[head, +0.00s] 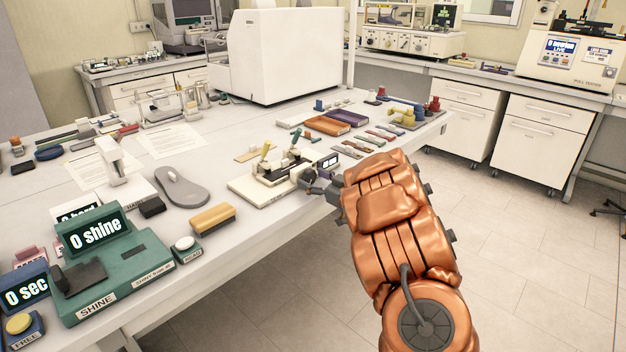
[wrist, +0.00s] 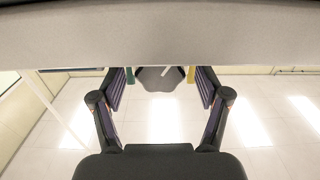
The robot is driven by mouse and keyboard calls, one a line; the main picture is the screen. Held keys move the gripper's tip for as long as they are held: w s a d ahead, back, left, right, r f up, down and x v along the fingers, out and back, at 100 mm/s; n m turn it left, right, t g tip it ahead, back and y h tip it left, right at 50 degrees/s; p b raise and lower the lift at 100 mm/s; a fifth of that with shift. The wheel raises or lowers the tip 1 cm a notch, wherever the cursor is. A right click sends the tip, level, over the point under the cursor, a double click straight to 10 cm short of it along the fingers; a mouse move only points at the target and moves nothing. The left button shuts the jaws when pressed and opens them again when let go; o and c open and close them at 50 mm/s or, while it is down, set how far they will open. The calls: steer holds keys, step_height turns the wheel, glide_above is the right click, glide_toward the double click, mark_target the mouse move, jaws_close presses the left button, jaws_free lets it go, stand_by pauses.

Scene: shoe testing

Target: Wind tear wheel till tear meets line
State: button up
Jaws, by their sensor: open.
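The tear tester (head: 268,186) is a cream device with a flat base, standing near the front edge of the white table in the head view. It has a yellow clamp, a green clamp and a small dark display. My gripper (head: 318,184) is at its right side, partly hidden by my orange arm. In the wrist view my gripper (wrist: 160,82) is open, its purple pads apart. A grey rounded part (wrist: 158,84), perhaps the wheel, shows between the fingers with a gap on both sides. I cannot read the tear or the line.
The white table (head: 225,280) holds a green shine tester (head: 112,275), a brush (head: 212,218) and a grey sole (head: 181,188) to the left. Orange (head: 327,125) and purple (head: 347,117) slabs lie behind the tester. Open floor (head: 520,240) is at the right.

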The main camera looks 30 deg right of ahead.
steer(key=v, duration=1.1)
steer(key=shift+s, duration=0.35)
steer(key=shift+d, duration=0.15)
steer(key=w+d+r+m+g+h+p, duration=0.2)
steer(key=w+d+r+g+h, duration=0.15)
steer(key=r+h, duration=0.3)
steer(key=s+a+r+m+g+h+p, duration=0.1)
steer(key=s+r+m+g+h+p, duration=0.15)
steer(key=s+h, duration=0.25)
steer(key=s+a+f+n+g+y+p, duration=0.1)
steer(key=s+a+g+y, duration=0.2)
steer(key=s+a, duration=1.4)
steer(key=s+a+f+g+y+p, duration=0.2)
steer(key=s+a+g+y, duration=0.2)
steer(key=s+a+g, duration=0.6)
steer(key=s+a, duration=0.6)
steer(key=s, duration=0.1)
steer(key=shift+a+n, duration=0.35)
steer(key=shift+f+y, duration=0.15)
steer(key=shift+y, duration=0.1)
